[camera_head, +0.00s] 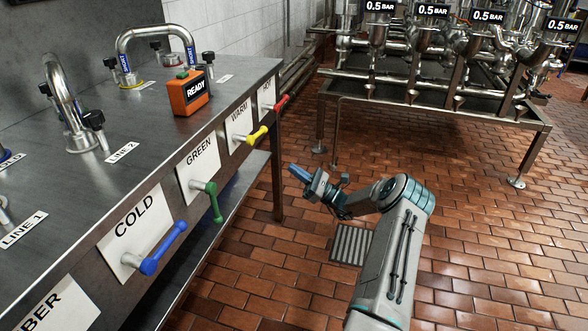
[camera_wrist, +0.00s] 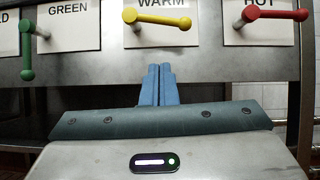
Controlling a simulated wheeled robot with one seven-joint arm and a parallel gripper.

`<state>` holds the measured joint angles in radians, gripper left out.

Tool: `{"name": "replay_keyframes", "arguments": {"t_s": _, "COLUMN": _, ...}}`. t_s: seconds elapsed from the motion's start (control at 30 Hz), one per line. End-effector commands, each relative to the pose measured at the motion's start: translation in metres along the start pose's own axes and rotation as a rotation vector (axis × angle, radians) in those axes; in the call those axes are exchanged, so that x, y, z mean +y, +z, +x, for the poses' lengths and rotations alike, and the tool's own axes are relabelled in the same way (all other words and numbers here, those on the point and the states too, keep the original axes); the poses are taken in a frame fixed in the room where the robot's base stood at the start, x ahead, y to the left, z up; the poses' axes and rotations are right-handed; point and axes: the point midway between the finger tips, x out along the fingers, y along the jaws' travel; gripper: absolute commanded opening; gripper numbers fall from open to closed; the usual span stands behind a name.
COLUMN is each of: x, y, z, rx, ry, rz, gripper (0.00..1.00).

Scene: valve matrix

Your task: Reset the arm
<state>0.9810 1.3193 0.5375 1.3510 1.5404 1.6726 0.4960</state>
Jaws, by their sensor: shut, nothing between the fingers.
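My arm reaches forward over the brick floor in the head view, and my gripper (camera_head: 297,172) is out in the free space to the right of the bench. In the wrist view my gripper (camera_wrist: 158,85) has its two blue fingers pressed together with nothing between them. It points at the bench front, below the yellow handle (camera_wrist: 157,18) of the WARM plate, and is apart from it. The green handle (camera_wrist: 28,50) is to its left and the red handle (camera_wrist: 275,15) to its right.
The steel bench (camera_head: 240,80) on the left carries an orange READY box (camera_head: 188,92), curved pipes and the blue COLD handle (camera_head: 163,248). A pipe rack (camera_head: 440,108) with 0.5 BAR displays stands at the back right. Brick floor (camera_head: 490,240) lies open around my arm.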

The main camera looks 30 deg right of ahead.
Motion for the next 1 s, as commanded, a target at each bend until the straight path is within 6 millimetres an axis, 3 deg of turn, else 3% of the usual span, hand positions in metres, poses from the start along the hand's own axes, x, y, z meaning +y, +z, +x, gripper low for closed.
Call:
{"name": "replay_keyframes", "arguments": {"t_s": 0.33, "x": 0.001, "y": 0.002, "z": 0.004, "rx": 0.006, "ry": 0.007, "rz": -0.001, "gripper": 0.0}}
{"name": "replay_keyframes", "arguments": {"t_s": 0.47, "x": 0.017, "y": 0.009, "z": 0.033, "rx": 0.063, "ry": 0.08, "rz": -0.004, "gripper": 0.0}}
{"name": "replay_keyframes", "arguments": {"t_s": 0.57, "x": 0.044, "y": 0.019, "z": 0.072, "rx": 0.157, "ry": 0.197, "rz": -0.017, "gripper": 0.0}}
{"name": "replay_keyframes", "arguments": {"t_s": 0.7, "x": 0.097, "y": 0.035, "z": 0.126, "rx": 0.318, "ry": 0.403, "rz": -0.056, "gripper": 0.0}}
{"name": "replay_keyframes", "arguments": {"t_s": 0.8, "x": 0.134, "y": 0.047, "z": 0.153, "rx": 0.426, "ry": 0.548, "rz": -0.098, "gripper": 0.0}}
{"name": "replay_keyframes", "arguments": {"t_s": 1.0, "x": 0.204, "y": 0.08, "z": 0.187, "rx": 0.62, "ry": 0.833, "rz": -0.212, "gripper": 0.0}}
